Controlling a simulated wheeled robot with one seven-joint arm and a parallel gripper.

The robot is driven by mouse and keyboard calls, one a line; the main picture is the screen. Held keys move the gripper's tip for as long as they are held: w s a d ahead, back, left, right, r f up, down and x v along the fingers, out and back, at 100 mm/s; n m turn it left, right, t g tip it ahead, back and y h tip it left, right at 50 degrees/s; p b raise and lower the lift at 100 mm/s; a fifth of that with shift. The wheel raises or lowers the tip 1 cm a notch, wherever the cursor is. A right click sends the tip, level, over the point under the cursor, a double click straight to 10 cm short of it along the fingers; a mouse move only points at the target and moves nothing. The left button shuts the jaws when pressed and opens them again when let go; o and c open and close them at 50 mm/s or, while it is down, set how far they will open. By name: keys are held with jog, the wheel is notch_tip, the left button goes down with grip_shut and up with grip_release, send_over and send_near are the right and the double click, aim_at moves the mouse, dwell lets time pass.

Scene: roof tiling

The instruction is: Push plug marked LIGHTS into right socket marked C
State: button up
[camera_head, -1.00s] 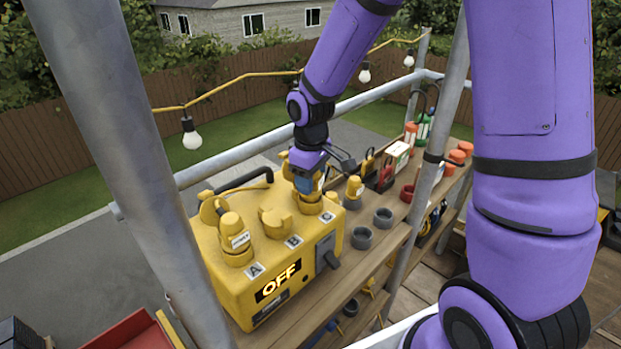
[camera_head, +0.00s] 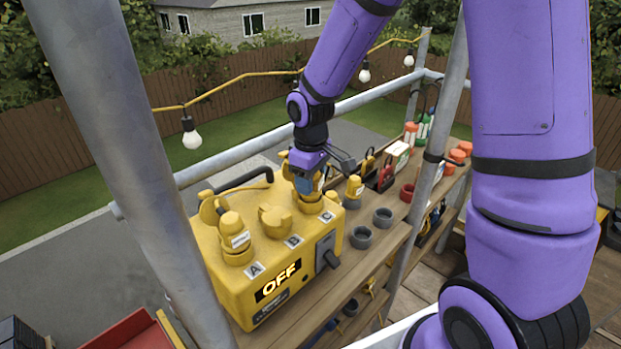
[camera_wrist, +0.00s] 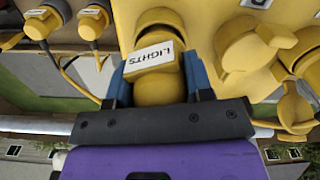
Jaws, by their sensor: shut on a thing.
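The yellow power box (camera_head: 225,290) stands on the wooden shelf, its display reading OFF. Its sockets are marked A, B and C along the top. My gripper (camera_head: 308,188) is at socket C (camera_head: 312,206), the right one. In the wrist view its blue fingers (camera_wrist: 157,82) are shut on the sides of the yellow plug marked LIGHTS (camera_wrist: 152,58). The plug is in line with the round socket collar (camera_wrist: 158,22). Its far end is hidden, so I cannot tell how deep it sits. A labelled plug (camera_head: 233,235) stands in socket A; a yellow cap (camera_head: 275,220) covers socket B.
A grey lever (camera_head: 328,255) is on the box front. A scaffold pole (camera_head: 130,180) rises at left; a rail runs behind the box.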

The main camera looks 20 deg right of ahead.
jog(key=shift+f, duration=0.55)
jog(key=o, duration=0.8)
jog(key=shift+c, duration=0.2)
jog(key=shift+r, duration=5.55)
